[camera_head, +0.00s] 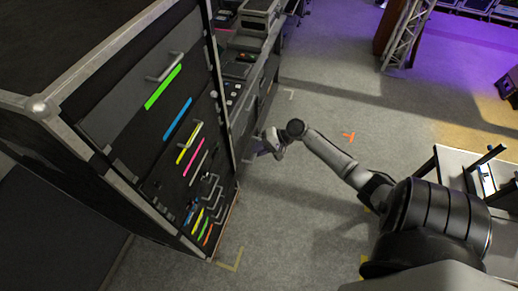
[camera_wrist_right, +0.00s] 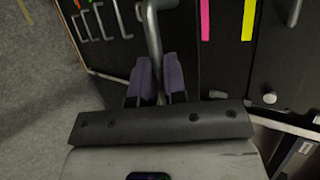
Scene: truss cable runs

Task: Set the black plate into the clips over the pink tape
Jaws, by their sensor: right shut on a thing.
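The pink tape (camera_head: 194,157) is a slanted strip on the dark front of the tall case, between yellow and lower coloured strips. It also shows at the top of the right wrist view (camera_wrist_right: 205,20). My right gripper (camera_head: 268,145) is just right of the case front. In the right wrist view its purple fingers (camera_wrist_right: 160,75) are shut on a grey bar handle (camera_wrist_right: 153,30). A dark surface lies behind the handle; I cannot tell where the black plate's edges are against the black case. The clips are too small to make out. My left gripper is out of view.
The case (camera_head: 120,130) has a metal frame and several grey handles (camera_head: 165,68) that stick out. Green (camera_head: 163,88) and blue (camera_head: 177,119) strips sit higher up. A desk with equipment (camera_head: 255,35) stands behind. The grey floor (camera_head: 300,210) right of the case is clear.

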